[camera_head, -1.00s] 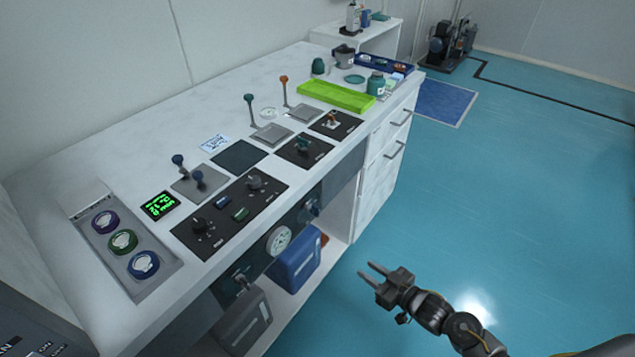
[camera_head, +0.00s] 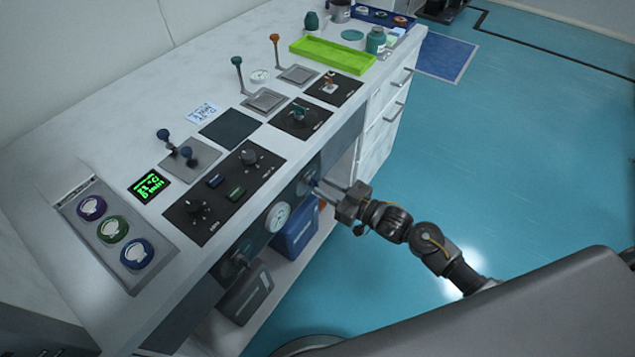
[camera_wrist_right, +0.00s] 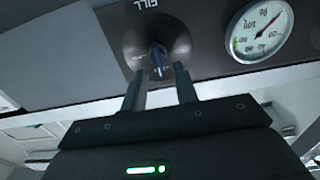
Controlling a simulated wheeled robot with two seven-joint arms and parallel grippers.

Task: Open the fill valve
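The fill valve (camera_head: 311,178) is on the dark front panel of the bench, partly hidden by my right gripper in the head view. In the right wrist view its small dark blue handle (camera_wrist_right: 157,57) stands out from a round grey base, below an upside-down FILL label (camera_wrist_right: 146,8). My right gripper (camera_head: 322,186) is at the panel in front of this valve. In the wrist view its two fingers (camera_wrist_right: 158,84) are apart, with the handle showing between and just beyond their tips. I cannot tell whether they touch it. My left gripper is not in view.
A round gauge (camera_head: 277,217) is beside the valve, also seen in the wrist view (camera_wrist_right: 262,31). Another valve (camera_head: 240,262) is further along the panel. Blue (camera_head: 297,237) and grey (camera_head: 246,296) canisters stand on the shelf below. The floor (camera_head: 480,150) to the right is clear.

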